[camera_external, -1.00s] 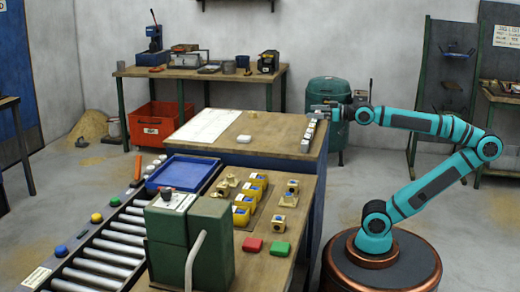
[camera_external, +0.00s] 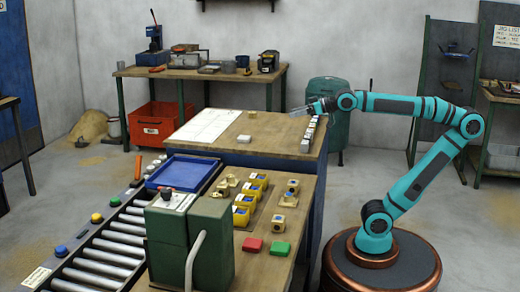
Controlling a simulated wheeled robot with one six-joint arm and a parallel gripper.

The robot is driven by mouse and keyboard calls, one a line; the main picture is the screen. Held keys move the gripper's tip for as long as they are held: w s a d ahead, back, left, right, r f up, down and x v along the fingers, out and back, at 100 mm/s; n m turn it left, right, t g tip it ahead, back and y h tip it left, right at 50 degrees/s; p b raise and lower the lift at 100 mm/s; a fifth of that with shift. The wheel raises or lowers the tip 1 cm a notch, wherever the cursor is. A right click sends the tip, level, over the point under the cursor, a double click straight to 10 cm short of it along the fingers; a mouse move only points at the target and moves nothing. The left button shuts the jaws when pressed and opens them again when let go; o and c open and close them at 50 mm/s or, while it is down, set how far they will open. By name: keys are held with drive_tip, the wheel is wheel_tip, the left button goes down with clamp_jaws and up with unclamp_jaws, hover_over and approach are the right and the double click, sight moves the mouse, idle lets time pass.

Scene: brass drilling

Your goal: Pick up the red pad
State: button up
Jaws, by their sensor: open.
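The red pad (camera_external: 252,245) lies flat on the front wooden table, near its right front part, just left of a green pad (camera_external: 280,249). My gripper (camera_external: 290,112) is well away from it, above the right side of the rear wooden table, pointing left. It is open, and I see nothing between its fingers. The fingers are small and pale in this view.
A blue tray (camera_external: 183,172) and a roller conveyor (camera_external: 112,250) are at left. Small blocks line the rear table's right edge.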

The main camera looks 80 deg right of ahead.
drive_tip(key=w+a+g+y, duration=0.2)
drive_tip(key=w+a+g, duration=0.2)
drive_tip(key=w+a, duration=0.55)
drive_tip(key=g+h, duration=0.4)
drive_tip(key=g, duration=0.6)
hover_over(251, 242)
drive_tip(key=f, duration=2.4)
drive_tip(key=shift+w+a+f, duration=0.1)
drive_tip(key=shift+w+a, duration=0.05)
drive_tip(key=shift+w, duration=0.05)
drive_tip(key=shift+s+f, duration=0.2)
drive_tip(key=shift+f, duration=2.45)
drive_tip(key=c, duration=1.1)
